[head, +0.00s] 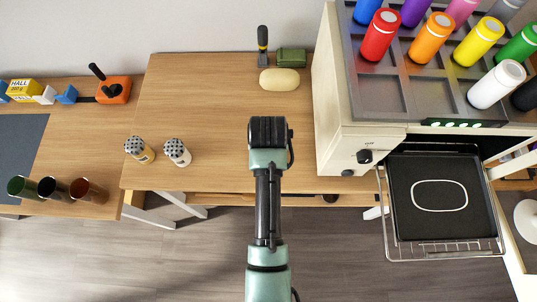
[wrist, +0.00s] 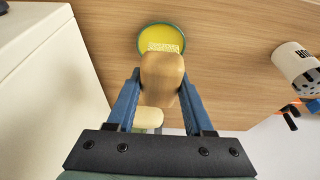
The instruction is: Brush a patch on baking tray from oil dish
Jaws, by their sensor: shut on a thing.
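In the wrist view my gripper (wrist: 161,92) is shut on a brush (wrist: 162,75) with a wooden handle and pale yellow bristles. The bristles overlap the yellow oil in a round, teal-rimmed oil dish (wrist: 144,38); I cannot tell whether they touch it. In the head view my gripper (head: 268,132) is over the wooden table, and its own wrist hides the brush and the dish. The black baking tray (head: 465,175) lies on a pulled-out wire rack at the right. A white rounded outline marks a patch (head: 440,196) on it.
The cream oven housing (head: 350,150), with colored bottles on top, stands between my gripper and the tray. A cream oval block (head: 279,80) and green box (head: 291,57) sit at the table's back. Two shakers (head: 177,152) stand left. The table's middle-left is clear.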

